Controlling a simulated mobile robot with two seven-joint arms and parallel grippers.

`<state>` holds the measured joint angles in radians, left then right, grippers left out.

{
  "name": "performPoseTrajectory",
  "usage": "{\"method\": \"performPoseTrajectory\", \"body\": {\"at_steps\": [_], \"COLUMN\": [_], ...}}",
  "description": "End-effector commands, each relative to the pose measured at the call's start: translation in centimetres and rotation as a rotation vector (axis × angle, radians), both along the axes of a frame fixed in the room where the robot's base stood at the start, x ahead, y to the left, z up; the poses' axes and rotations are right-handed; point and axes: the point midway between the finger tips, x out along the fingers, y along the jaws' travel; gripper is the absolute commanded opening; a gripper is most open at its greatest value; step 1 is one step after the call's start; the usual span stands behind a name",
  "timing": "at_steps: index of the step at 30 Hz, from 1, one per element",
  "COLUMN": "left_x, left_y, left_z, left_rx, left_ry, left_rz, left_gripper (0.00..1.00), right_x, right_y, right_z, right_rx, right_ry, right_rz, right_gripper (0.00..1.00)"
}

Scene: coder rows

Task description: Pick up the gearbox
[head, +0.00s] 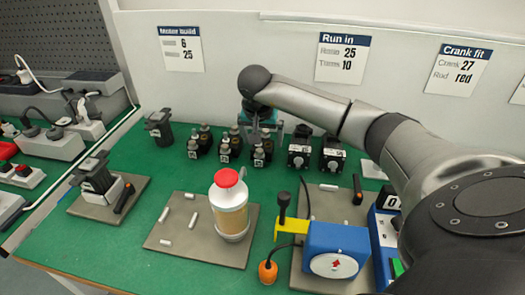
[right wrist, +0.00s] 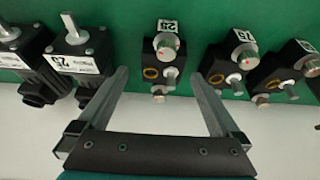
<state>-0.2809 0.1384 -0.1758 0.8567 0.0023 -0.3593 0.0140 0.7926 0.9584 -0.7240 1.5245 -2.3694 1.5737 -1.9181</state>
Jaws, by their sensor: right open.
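My right gripper (head: 262,124) is open above the row of black parts at the back of the green table. In the right wrist view its two fingers (right wrist: 158,76) stand apart. A black gearbox (right wrist: 157,80), with a gold ring, silver round ends and a label that seems to read 25, lies between the fingertips in the picture; contact cannot be told. The same gearbox (head: 260,152) shows in the head view just below the gripper. Similar gearboxes (head: 231,143) (head: 200,142) stand to its left. My left gripper is not in view.
Two black motors with white labels (head: 300,152) (head: 332,157) stand close on the right of the gearbox. A red-capped bottle (head: 230,197), a blue device (head: 336,248) and a yellow bracket (head: 291,225) stand in front. A wall with printed cards (head: 342,58) rises behind.

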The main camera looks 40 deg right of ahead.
Motion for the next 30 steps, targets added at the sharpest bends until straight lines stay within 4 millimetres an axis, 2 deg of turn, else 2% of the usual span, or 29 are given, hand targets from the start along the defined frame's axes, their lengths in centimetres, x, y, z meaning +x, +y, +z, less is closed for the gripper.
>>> {"method": "performPoseTrajectory", "body": {"at_steps": [3, 12, 23, 25, 30], "left_x": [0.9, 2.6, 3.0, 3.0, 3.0], "left_y": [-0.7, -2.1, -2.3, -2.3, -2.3], "left_z": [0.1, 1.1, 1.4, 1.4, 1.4], "left_rx": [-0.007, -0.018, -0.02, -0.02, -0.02], "left_ry": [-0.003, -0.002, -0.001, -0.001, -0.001], "left_rz": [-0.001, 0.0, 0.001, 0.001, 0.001], "left_gripper": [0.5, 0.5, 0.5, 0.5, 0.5], "right_x": [0.4, 1.2, 1.3, 1.3, 1.3], "right_y": [-0.2, -0.9, -1.1, -1.1, -1.1], "right_z": [-1.4, -3.7, -4.1, -4.1, -4.1], "right_rx": [0.001, 0.001, 0.0, 0.0, 0.0], "right_ry": [0.002, 0.002, 0.001, 0.001, 0.001], "right_rz": [-0.001, 0.0, -0.001, -0.001, 0.0], "right_gripper": [1.0, 1.0, 1.0, 0.95, 0.76]}}
